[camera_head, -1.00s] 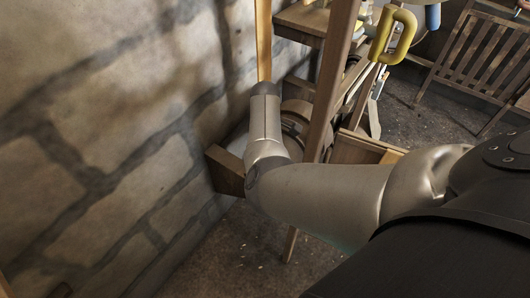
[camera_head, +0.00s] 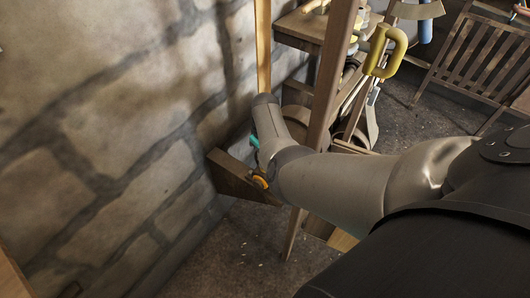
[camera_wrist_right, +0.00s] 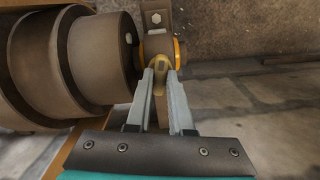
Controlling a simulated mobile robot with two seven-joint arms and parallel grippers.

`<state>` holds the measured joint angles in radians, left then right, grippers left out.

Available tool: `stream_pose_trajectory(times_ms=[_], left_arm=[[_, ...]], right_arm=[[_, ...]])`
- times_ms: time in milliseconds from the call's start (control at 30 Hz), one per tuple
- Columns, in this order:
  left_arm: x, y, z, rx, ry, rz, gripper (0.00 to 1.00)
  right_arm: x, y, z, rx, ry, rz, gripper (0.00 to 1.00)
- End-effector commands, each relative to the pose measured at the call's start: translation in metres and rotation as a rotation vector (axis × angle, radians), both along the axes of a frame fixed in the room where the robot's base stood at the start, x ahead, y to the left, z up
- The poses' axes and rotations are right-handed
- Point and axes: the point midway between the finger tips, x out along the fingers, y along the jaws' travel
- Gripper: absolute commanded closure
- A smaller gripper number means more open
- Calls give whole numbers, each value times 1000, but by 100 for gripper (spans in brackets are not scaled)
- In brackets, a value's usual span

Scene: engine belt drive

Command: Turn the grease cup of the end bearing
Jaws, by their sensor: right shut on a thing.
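In the right wrist view, the brass grease cup (camera_wrist_right: 158,63) sits on the end bearing (camera_wrist_right: 157,43), which has an orange ring at its side. My right gripper (camera_wrist_right: 160,72) has its two grey fingers closed on either side of the cup. In the head view, my arm hides most of the bearing, and an orange part (camera_head: 260,181) shows below the wrist beside a wooden beam. The right fingers are hidden there. My left gripper is in neither view.
A large stepped pulley (camera_wrist_right: 88,60) stands close to the left of the gripper in the wrist view. In the head view, a stone wall (camera_head: 100,110) is at left, a wooden post (camera_head: 331,85) crosses by my arm, and a yellow handle (camera_head: 386,50) hangs at upper right.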

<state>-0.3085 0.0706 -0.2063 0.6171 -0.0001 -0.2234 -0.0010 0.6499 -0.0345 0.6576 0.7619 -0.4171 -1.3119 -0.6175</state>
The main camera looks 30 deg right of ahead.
Motion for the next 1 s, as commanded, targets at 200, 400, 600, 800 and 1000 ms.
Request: stream_pose_trajectory(times_ms=[200,400,600,800,1000], left_arm=[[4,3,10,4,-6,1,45],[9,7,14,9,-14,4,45],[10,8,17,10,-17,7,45],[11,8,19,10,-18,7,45],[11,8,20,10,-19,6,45]], right_arm=[[-1,-1,1,-1,3,-207,100],[0,0,0,-1,2,-398,100],[0,-1,0,-2,1,-588,100],[0,0,0,-1,0,-777,100],[0,0,0,-1,-1,-966,100]])
